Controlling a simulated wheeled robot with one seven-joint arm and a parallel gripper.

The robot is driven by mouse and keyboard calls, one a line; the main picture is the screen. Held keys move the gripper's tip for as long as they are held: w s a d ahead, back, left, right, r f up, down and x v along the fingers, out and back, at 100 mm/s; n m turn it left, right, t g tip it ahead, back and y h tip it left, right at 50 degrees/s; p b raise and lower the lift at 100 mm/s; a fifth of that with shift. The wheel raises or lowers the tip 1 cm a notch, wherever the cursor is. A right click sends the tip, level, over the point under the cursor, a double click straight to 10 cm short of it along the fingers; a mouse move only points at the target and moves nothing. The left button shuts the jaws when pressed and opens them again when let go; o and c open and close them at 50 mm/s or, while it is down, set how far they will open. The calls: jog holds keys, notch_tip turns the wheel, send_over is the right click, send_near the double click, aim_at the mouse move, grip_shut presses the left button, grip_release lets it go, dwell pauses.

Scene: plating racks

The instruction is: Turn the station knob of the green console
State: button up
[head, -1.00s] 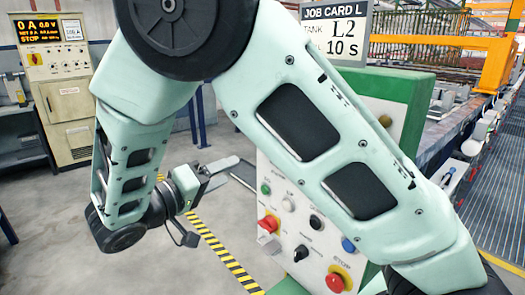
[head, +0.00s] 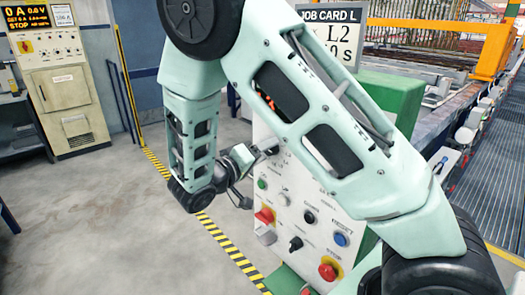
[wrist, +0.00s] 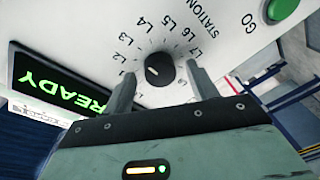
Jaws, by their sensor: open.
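The green console (head: 398,88) stands right of centre in the head view, its white front panel partly behind my arm. In the wrist view the black round station knob (wrist: 159,70) sits on the white panel, ringed by labels L1 to L7 and one more that is hard to read. A small pale mark shows on the left of its face. My gripper (wrist: 163,80) is open, with one finger on each side of the knob. Gaps show between fingers and knob in the picture; I cannot tell the depth. In the head view my gripper (head: 264,154) is at the panel, partly hidden.
A job card (head: 338,38) reading L2 stands on top. A lit READY display (wrist: 58,92) and a green GO button (wrist: 283,7) flank the knob. Lower on the panel are a red stop button (head: 327,271) and other switches. Open floor lies left.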

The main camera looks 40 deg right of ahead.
jog(key=c, duration=1)
jog(key=shift+w+r+n+g+y+p, duration=0.1)
jog(key=shift+n+g+y+p, duration=0.2)
jog(key=shift+n+p, duration=1.65)
jog(key=shift+n+g+y+p, duration=0.1)
jog(key=shift+n+g+p, duration=0.3)
jog(key=shift+n, duration=3.2)
jog(key=shift+w+r+n+g+y+p, duration=0.15)
jog(key=shift+n+g+p, duration=0.25)
jog(key=shift+n+p, duration=1.5)
jog(key=shift+s+f+n+b, duration=0.1)
jog(key=shift+f+n+b, duration=0.05)
jog(key=shift+n+b, duration=0.75)
